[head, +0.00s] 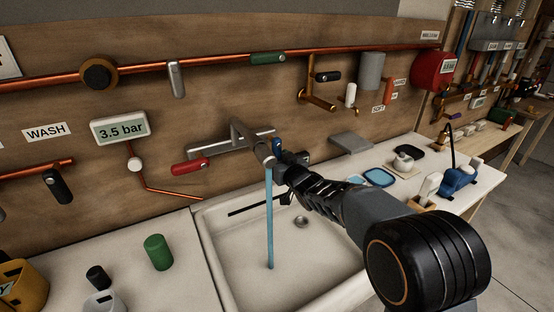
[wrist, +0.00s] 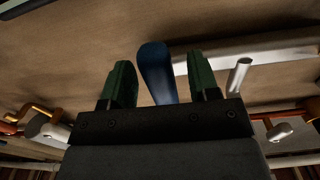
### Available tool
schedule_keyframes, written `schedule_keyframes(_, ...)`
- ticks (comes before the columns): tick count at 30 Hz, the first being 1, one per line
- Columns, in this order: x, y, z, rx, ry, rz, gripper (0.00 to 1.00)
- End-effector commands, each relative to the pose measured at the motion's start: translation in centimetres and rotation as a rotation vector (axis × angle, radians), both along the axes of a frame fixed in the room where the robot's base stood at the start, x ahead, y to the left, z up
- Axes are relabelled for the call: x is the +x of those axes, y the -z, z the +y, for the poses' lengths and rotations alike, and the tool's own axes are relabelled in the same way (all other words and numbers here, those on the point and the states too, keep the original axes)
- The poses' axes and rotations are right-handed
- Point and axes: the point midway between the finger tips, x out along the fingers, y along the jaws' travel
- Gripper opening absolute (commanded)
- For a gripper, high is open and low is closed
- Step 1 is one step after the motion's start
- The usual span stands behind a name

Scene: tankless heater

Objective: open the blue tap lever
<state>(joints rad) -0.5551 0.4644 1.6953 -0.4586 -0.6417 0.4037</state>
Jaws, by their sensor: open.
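The blue tap lever (head: 277,146) is at the right end of the grey wall tap (head: 238,139), mostly hidden behind my arm in the head view. In the wrist view the blue lever (wrist: 156,72) stands between the two green fingers of my gripper (wrist: 161,80). The fingers are apart, with a gap on each side of the lever. In the head view my gripper (head: 288,162) is right at the lever, its fingers hard to make out. A blue stream of water (head: 269,220) falls from the spout. The red lever (head: 190,166) is at the tap's left end.
The white sink basin (head: 235,262) is below the tap. A copper pipe (head: 215,60) runs along the wall above. A gauge reading 3.5 bar (head: 119,128) is at left. A green cylinder (head: 157,252) stands left of the basin. A blue dish (head: 379,177) and teapot (head: 407,158) are at right.

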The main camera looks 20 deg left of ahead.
Motion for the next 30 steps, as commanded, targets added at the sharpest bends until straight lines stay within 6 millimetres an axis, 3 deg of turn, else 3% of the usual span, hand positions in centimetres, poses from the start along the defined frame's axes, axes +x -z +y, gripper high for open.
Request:
schedule_keyframes(7,-0.9,0.0,-1.1,-0.001,0.0,0.0,0.55)
schedule_keyframes(21,-7.1,0.0,-7.7,0.001,0.0,-0.001,0.55)
schedule_keyframes(30,-9.2,0.0,-9.8,-0.001,-0.001,-0.001,0.55)
